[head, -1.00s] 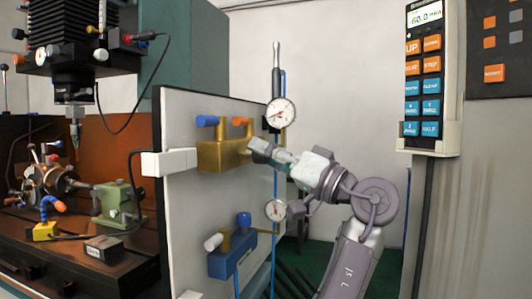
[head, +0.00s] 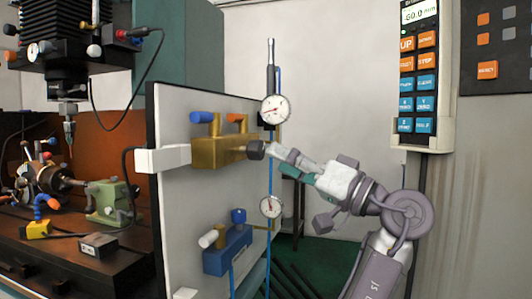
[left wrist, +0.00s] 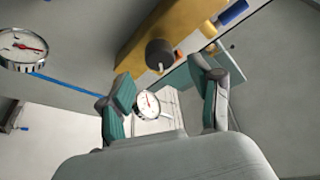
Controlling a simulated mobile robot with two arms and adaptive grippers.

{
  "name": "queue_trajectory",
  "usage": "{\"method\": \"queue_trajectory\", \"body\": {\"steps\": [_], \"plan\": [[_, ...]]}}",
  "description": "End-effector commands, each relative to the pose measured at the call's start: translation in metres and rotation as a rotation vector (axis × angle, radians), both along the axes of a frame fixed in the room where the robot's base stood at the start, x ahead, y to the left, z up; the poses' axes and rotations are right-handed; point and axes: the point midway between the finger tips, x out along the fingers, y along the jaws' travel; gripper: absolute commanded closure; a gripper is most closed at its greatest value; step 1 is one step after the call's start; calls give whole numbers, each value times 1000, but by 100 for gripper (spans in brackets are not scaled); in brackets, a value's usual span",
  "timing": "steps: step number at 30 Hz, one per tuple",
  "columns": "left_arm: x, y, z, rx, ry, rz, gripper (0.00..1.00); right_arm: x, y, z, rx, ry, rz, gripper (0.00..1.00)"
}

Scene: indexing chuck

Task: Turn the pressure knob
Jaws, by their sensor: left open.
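A brass valve block (head: 218,152) is mounted on the upright grey panel, with a blue-capped and an orange-capped fitting on top. A dark round knob (head: 255,149) sticks out from its right end. My left gripper (head: 281,153) is just right of this knob, apart from it. In the left wrist view the knob (left wrist: 160,54) lies ahead, between and beyond the two spread teal-padded fingers (left wrist: 166,86), with nothing held. A dial gauge (head: 275,109) is above the gripper and another (head: 270,206) is below. My right gripper is not in view.
A blue valve block (head: 228,250) with a white-capped and a blue-capped fitting sits lower on the panel (head: 180,220). A blue tube runs beside the gauges. A control pendant (head: 420,75) hangs at the right. The machine table with its chuck stands left of the panel.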

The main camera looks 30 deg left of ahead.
Motion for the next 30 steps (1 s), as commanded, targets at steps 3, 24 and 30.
{"method": "queue_trajectory", "body": {"steps": [3,24,30], "plan": [[1,-26,-8,1,1,-4,36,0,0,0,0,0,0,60],[0,-62,-21,0,-1,0,36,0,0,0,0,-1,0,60],[6,-59,-30,-7,19,-18,36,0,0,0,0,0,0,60]]}}
